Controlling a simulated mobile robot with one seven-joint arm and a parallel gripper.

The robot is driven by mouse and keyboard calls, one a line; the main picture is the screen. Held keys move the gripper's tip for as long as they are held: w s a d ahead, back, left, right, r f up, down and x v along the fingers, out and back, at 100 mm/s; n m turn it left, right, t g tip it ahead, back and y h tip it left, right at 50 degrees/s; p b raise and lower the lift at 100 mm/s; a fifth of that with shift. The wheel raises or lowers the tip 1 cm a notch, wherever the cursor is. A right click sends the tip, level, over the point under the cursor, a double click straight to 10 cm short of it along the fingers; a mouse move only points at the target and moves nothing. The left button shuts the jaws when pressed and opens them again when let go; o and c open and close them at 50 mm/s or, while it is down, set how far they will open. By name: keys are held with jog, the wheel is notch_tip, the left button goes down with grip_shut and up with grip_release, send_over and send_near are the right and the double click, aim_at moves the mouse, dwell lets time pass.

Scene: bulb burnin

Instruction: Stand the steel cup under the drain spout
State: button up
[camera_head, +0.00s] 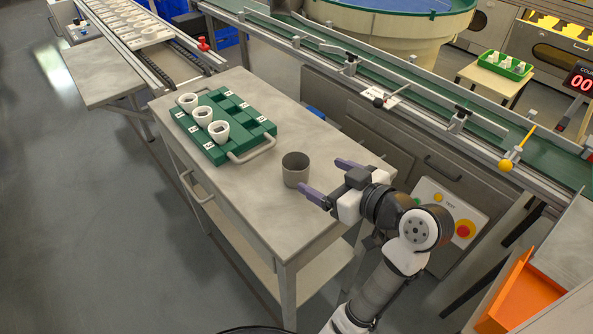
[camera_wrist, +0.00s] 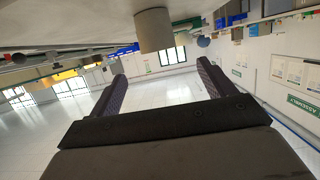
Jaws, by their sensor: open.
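The steel cup (camera_head: 295,168) stands upright on the grey cart top, near the right edge. It looks empty. My gripper (camera_head: 325,178) is open just to the right of the cup, with its fingers pointing left toward it and nothing between them. In the wrist view the scene is upside down; the cup (camera_wrist: 154,30) hangs from the top, beyond the open fingers (camera_wrist: 160,85) and roughly in line with the gap. I cannot make out a drain spout in either view.
A green tray (camera_head: 240,130) with several white cups sits on the cart top (camera_head: 225,190), left of the steel cup. A green conveyor (camera_head: 430,98) with rails runs behind the cart. A large cream tub (camera_head: 390,30) stands beyond it. An orange bin (camera_head: 525,290) is at lower right.

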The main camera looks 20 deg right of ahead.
aim_at(288, 157)
jog(key=p+x, duration=0.1)
jog(key=x, duration=0.8)
jog(key=shift+d+f, duration=0.15)
jog(key=shift+c, duration=0.4)
jog(key=c, duration=1.1)
jog(key=shift+o, duration=0.2)
